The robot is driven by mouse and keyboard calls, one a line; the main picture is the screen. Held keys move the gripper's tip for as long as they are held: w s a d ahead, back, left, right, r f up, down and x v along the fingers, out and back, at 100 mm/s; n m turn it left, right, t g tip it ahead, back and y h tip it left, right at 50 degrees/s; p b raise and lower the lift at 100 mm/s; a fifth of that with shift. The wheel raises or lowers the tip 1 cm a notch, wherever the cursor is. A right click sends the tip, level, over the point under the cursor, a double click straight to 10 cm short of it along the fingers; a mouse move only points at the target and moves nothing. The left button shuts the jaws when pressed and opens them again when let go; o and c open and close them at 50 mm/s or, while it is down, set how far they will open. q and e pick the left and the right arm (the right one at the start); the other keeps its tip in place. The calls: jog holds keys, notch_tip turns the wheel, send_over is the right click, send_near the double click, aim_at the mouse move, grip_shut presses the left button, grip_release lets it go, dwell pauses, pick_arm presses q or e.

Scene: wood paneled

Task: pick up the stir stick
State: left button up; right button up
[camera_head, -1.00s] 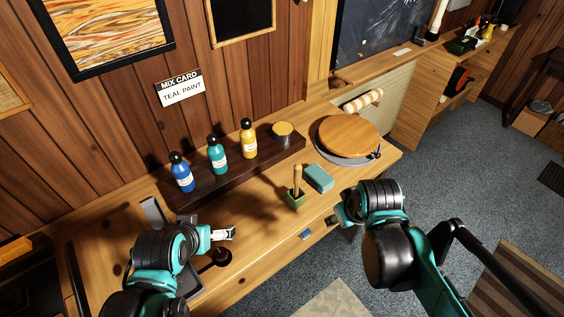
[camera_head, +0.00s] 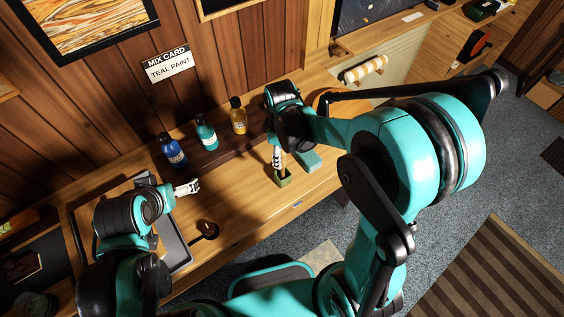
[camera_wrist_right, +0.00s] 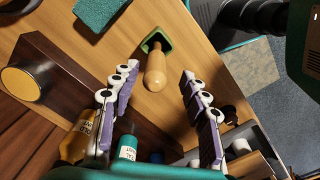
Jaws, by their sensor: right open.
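The stir stick (camera_wrist_right: 155,68), light wood with a rounded end, stands in a small green holder (camera_wrist_right: 157,40) in the right wrist view. The holder also shows on the bench in the head view (camera_head: 283,182). My right gripper (camera_wrist_right: 158,73) is open, with one finger on each side of the stick and visible gaps between. In the head view the right gripper (camera_head: 277,158) is above the holder and largely covers the stick. My left gripper (camera_head: 188,188) hangs over the left part of the bench, away from the stick; its finger opening is unclear.
Blue (camera_head: 172,150), teal (camera_head: 206,134) and yellow (camera_head: 238,117) bottles stand on a dark raised shelf behind the holder. A grey tray (camera_head: 172,243) lies left.

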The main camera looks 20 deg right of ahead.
aim_at(283, 161)
jog(key=f, duration=0.3)
jog(key=f+b, duration=0.1)
jog(key=f, duration=0.1)
jog(key=shift+w+d, duration=0.15)
jog(key=shift+d, duration=0.25)
jog(key=c, duration=1)
jog(key=shift+r, duration=0.1)
jog(key=shift+c, duration=0.2)
